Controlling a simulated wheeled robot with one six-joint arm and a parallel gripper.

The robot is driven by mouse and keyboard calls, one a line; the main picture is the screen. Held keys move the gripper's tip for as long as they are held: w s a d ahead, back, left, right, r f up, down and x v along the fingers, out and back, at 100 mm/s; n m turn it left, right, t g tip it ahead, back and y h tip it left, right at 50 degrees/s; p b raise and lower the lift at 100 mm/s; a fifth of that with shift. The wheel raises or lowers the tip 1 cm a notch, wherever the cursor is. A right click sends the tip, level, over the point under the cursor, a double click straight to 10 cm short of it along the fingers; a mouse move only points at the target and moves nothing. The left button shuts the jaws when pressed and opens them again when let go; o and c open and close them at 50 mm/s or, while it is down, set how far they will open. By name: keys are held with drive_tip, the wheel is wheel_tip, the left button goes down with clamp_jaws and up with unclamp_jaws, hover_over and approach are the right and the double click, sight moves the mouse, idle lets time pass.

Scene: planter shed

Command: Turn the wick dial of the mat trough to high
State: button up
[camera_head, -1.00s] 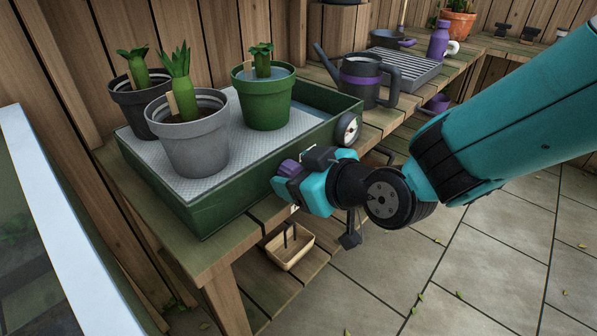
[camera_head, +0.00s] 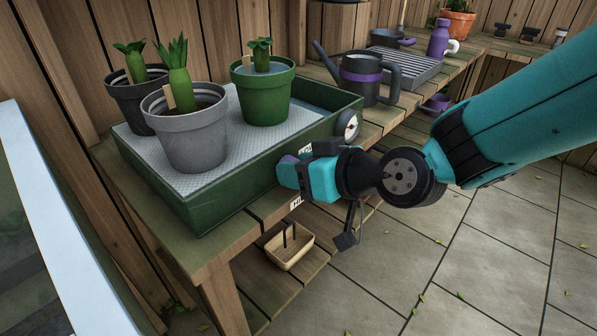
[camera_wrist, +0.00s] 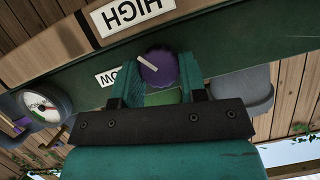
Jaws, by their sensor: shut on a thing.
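The mat trough (camera_head: 225,190) is a green tray on the wooden bench. Its purple wick dial (camera_wrist: 160,68), with a white pointer line, is on the trough's front wall, mostly hidden by my gripper in the head view. My gripper (camera_head: 287,172) is shut on the dial, one teal finger on each side in the wrist view (camera_wrist: 158,85). The HIGH label (camera_wrist: 130,12) and the LOW label (camera_wrist: 106,77) appear upside down there. The pointer aims up and left in the wrist view, between the directions of the two labels.
A round gauge (camera_head: 348,126) is at the trough's right end. Grey (camera_head: 186,135), green (camera_head: 263,92) and dark (camera_head: 130,95) pots stand on or in the trough. A watering can (camera_head: 365,80) stands behind right. A small basket (camera_head: 289,247) sits on the lower shelf.

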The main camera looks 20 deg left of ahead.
drive_tip(key=m, duration=0.1)
drive_tip(key=m+g+b, duration=0.1)
drive_tip(key=shift+w+d+f+m+y, duration=0.1)
drive_tip(key=shift+w+m+y, duration=0.05)
drive_tip(key=shift+m+y, duration=0.15)
drive_tip(key=shift+m+g+y, duration=0.6)
drive_tip(key=shift+m+g, duration=0.2)
drive_tip(key=shift+m, duration=0.3)
drive_tip(key=o, duration=0.9)
drive_tip(key=shift+f+b, duration=0.15)
drive_tip(key=shift+b, duration=0.15)
